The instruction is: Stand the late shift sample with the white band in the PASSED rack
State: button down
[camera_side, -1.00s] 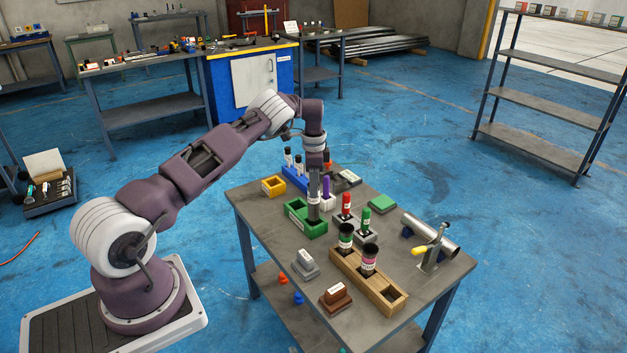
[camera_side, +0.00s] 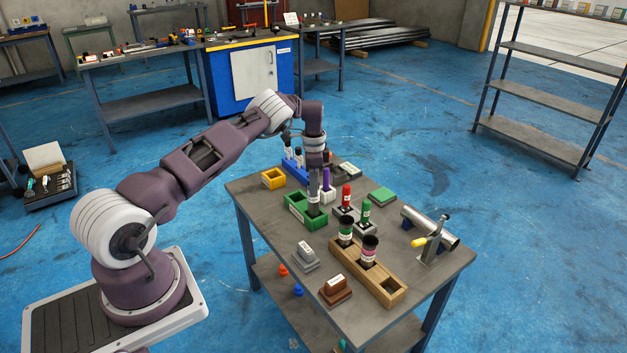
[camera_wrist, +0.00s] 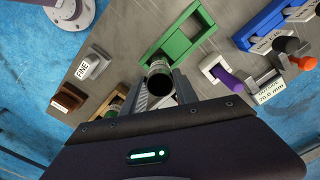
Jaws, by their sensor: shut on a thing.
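My gripper (camera_side: 314,195) points straight down over the green rack (camera_side: 293,212) and is shut on a dark-mouthed sample tube (camera_wrist: 160,84). The tube has a pale band, partly hidden by the fingers; its exact colour is hard to tell. In the wrist view the tube stands upright at one end compartment of the green rack (camera_wrist: 177,45). I cannot tell whether its bottom touches the rack floor. The rack's label is too small to read. The wooden rack (camera_side: 388,290) holds a tube with a green band (camera_side: 346,232) and one with a pink band (camera_side: 369,249); its near compartment is empty.
Close right of the green rack stand a purple-topped piece (camera_side: 326,180), a red one (camera_side: 347,196) and a green one (camera_side: 365,212). A blue rack (camera_side: 296,172) and yellow box (camera_side: 273,178) are behind. Grey (camera_side: 306,260) and brown (camera_side: 335,292) blocks sit in front.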

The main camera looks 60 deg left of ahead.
jog(key=shift+f, duration=1.55)
jog(key=c, duration=0.9)
grip_release()
